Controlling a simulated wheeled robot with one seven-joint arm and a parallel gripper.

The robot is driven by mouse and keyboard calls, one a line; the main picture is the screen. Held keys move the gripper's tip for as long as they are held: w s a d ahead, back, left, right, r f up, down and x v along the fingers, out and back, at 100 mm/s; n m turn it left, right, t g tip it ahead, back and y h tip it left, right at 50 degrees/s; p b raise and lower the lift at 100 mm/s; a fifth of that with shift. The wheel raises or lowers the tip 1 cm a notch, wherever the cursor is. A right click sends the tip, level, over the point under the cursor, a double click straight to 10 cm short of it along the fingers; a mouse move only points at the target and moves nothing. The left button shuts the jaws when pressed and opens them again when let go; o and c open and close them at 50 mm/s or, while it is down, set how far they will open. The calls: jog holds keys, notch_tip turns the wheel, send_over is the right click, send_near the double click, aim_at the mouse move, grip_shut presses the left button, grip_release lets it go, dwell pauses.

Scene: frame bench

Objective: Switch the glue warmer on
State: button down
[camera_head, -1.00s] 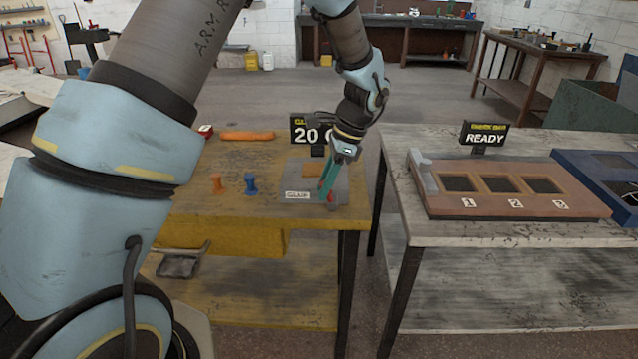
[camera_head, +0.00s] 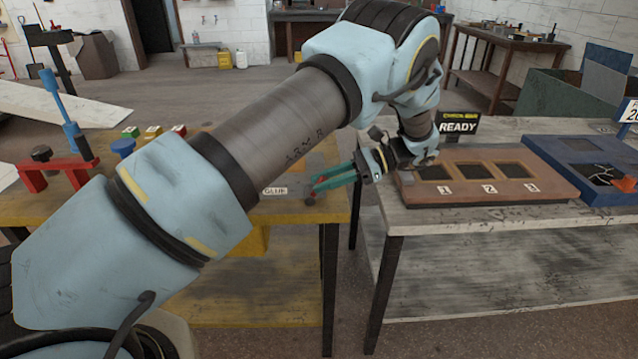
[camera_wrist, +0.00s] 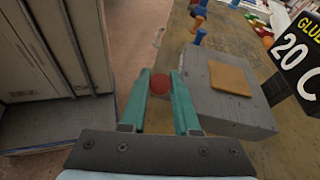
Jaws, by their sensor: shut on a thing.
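The glue warmer is a grey block (camera_wrist: 240,113) with an orange-brown pad (camera_wrist: 229,77) on top, seen in the wrist view. Its black display (camera_wrist: 296,55) reads 20 C. A round red knob (camera_wrist: 161,84) sits at the warmer's side, between my two teal fingers. My gripper (camera_wrist: 163,78) is shut on this knob. In the head view my gripper (camera_head: 312,188) reaches in from the right, nearly level, at the warmer's front right corner. The GLUE label (camera_head: 275,190) shows there, but my arm hides most of the warmer and its display.
A pale bench (camera_head: 450,219) stands to the right across a narrow gap. It bears a brown tray (camera_head: 470,196) with three dark openings and a READY sign (camera_head: 458,123). A red stand (camera_head: 52,180) and several coloured blocks are on the yellow bench at left.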

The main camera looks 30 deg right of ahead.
jog(key=shift+s+d+f+t+y+b, duration=0.15)
jog(key=shift+d+f+t+y+b, duration=0.2)
jog(key=shift+y+b, duration=0.35)
jog(key=c, duration=0.9)
grip_release()
